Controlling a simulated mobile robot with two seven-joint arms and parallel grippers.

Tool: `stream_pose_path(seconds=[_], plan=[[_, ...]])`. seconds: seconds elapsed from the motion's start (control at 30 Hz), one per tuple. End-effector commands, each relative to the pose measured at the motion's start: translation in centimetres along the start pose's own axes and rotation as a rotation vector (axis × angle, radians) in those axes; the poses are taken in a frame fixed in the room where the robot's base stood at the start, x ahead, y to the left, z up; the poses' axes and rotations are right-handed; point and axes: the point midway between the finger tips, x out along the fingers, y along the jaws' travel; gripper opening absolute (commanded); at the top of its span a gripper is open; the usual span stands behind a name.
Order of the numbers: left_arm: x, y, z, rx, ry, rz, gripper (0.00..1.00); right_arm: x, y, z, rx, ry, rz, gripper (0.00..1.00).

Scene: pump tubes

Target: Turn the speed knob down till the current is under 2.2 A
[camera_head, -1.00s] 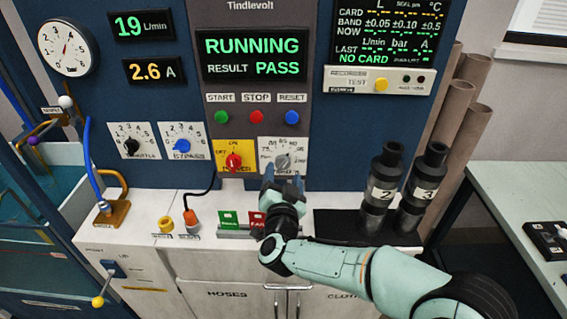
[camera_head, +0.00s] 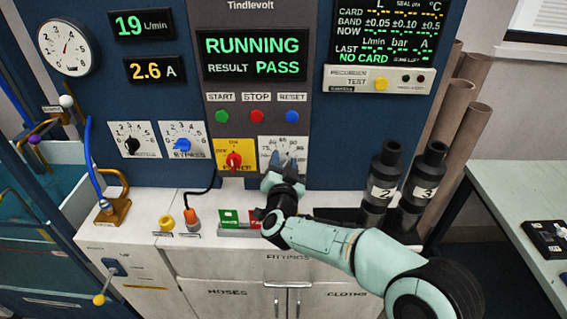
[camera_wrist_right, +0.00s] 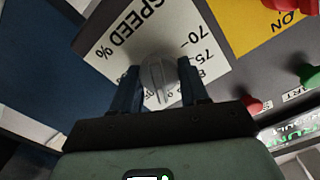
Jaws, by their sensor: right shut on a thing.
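The speed knob (camera_wrist_right: 155,78) is a grey round knob on a white "SPEED %" plate (camera_wrist_right: 132,38), seen in the right wrist view. The plate also shows in the head view (camera_head: 268,146), where my gripper hides most of the knob. My right gripper (camera_wrist_right: 158,88) has its two blue fingers on either side of the knob and is shut on it; it also shows in the head view (camera_head: 283,168). The current display (camera_head: 155,70) reads 2.6 A. My left gripper is not in view.
The flow display (camera_head: 142,24) reads 19 L/min. The screen (camera_head: 254,55) reads RUNNING, RESULT PASS. A red power switch (camera_head: 234,160) on a yellow plate is just left of the speed plate. Green, red and blue buttons (camera_head: 257,116) sit above. Black cylinders (camera_head: 384,180) stand at the right.

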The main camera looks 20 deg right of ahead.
Motion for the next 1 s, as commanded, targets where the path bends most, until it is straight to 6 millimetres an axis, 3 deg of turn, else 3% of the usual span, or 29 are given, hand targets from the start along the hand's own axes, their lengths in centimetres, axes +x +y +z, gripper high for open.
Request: stream_pose_path(seconds=[0.27,1.0], plan=[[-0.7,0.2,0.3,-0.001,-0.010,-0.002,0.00,0.0,-0.1,-0.1,-0.068,0.000,0.002,0.14],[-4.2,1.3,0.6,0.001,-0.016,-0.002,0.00,0.0,-0.3,-0.1,-0.491,0.001,0.001,0.14]])
